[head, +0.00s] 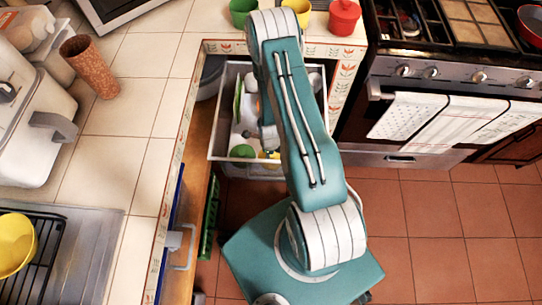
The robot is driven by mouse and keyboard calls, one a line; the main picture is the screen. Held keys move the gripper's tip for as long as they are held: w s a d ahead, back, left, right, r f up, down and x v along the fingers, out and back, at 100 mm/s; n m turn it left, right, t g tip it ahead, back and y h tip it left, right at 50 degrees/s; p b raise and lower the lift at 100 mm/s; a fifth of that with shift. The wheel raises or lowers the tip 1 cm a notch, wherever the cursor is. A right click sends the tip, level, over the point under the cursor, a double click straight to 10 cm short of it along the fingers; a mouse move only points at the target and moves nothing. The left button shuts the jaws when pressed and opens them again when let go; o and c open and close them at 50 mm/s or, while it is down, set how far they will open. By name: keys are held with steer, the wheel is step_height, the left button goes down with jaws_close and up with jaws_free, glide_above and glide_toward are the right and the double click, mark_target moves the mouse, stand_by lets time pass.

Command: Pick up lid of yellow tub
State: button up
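A yellow tub (297,10) stands on the tiled counter at the top of the head view, between a green cup and a red lidded pot. Its top is cut off by the picture edge, so I cannot see its lid clearly. My teal arm reaches up just left of it and folds back down at the elbow. My gripper (266,136) seems to hang over the open drawer, mostly hidden behind my arm. Its fingers are not clear, and it is well apart from the tub.
An open drawer (222,145) with dishes lies under my arm. A green cup (242,11) and a red pot (344,17) flank the tub. The stove (445,75) stands right. A yellow bowl (14,245) sits on the rack at left. Floor at right is free.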

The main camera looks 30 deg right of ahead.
steer(key=shift+c, duration=0.6)
steer(key=shift+d, duration=0.1)
